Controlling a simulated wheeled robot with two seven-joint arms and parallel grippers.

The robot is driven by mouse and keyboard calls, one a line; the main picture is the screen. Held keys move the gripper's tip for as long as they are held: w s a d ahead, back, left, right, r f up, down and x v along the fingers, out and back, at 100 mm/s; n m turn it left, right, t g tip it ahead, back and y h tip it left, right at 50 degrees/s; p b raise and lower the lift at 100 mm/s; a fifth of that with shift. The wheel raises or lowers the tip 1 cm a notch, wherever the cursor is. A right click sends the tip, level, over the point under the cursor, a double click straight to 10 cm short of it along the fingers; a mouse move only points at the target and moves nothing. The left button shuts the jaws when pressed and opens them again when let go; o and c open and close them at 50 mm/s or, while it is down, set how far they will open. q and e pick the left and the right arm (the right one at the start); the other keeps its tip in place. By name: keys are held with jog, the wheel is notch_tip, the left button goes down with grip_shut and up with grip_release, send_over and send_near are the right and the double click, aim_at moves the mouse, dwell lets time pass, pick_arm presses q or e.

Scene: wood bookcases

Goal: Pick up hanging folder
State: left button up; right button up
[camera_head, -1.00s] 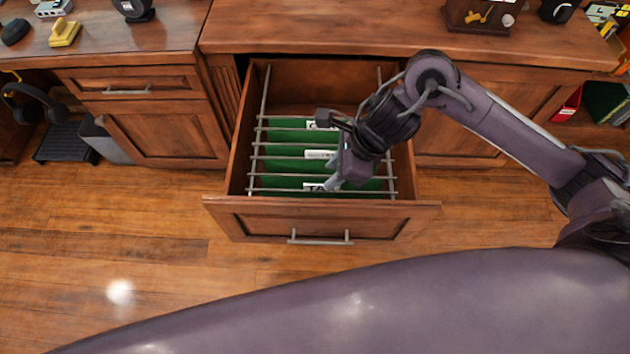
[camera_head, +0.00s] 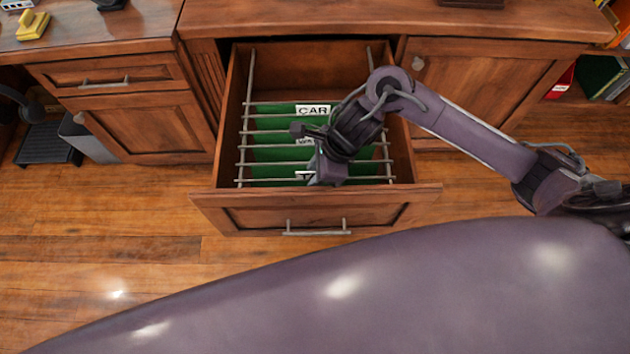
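Several green hanging folders (camera_head: 270,124) hang on metal rods in an open wooden drawer (camera_head: 262,215). The rear folder has a white tab reading "CAR" (camera_head: 312,110). The tabs of the middle and front folders are partly hidden behind my gripper. My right gripper (camera_head: 312,180) reaches down from the right over the front folder, at its tab. Its fingertips are mostly hidden by the hand, so I cannot tell whether they are open or touching the folder. My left gripper is not in view.
The drawer front has a metal handle (camera_head: 317,228). A wooden countertop (camera_head: 350,18) runs behind and above the drawer. A yellow object (camera_head: 33,25) sits on the left desk, and a grey bin (camera_head: 88,140) stands below. The floor at left is clear.

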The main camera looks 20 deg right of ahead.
jog(key=shift+c, duration=0.4)
grip_shut()
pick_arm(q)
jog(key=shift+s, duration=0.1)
pick_arm(e)
jog(key=shift+r, duration=0.15)
